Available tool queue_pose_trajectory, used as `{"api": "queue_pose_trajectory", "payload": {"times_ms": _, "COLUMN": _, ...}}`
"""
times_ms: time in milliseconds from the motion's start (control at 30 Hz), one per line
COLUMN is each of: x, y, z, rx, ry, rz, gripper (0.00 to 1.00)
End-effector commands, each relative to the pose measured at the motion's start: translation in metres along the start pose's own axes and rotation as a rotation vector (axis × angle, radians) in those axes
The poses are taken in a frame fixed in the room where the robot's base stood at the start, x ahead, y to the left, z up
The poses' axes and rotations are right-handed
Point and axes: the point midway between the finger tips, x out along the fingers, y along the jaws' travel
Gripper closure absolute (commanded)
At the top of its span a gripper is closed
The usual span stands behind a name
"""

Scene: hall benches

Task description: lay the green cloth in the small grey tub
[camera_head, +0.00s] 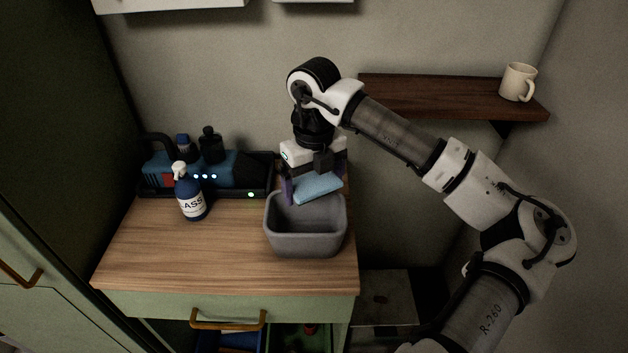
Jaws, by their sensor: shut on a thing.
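My gripper (303,184) points down over the small grey tub (306,242) and is shut on a folded light blue cloth (318,187). The cloth is at the tub's back rim, partly above the opening; I cannot tell whether it touches the rim. The tub stands upright at the right end of the wooden counter. The part of its inside that I see looks empty. I see no cloth that is clearly green.
A dark blue spray bottle (190,196) stands left of the tub, before a black tray (262,172) holding a blue device and dark bottles. A wall shelf (430,97) with a white mug (517,82) is at right. The counter's front left is clear.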

Motion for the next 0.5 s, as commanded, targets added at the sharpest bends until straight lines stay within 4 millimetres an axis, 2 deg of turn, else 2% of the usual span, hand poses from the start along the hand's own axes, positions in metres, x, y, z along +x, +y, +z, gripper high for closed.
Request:
{"api": "queue_pose_trajectory", "payload": {"times_ms": 300, "x": 0.037, "y": 0.000, "z": 0.000, "rx": 0.000, "ry": 0.000, "rz": 0.002, "gripper": 0.35}}
{"api": "queue_pose_trajectory", "payload": {"times_ms": 500, "x": 0.053, "y": 0.000, "z": 0.000, "rx": -0.001, "ry": 0.000, "rz": 0.001, "gripper": 0.35}}
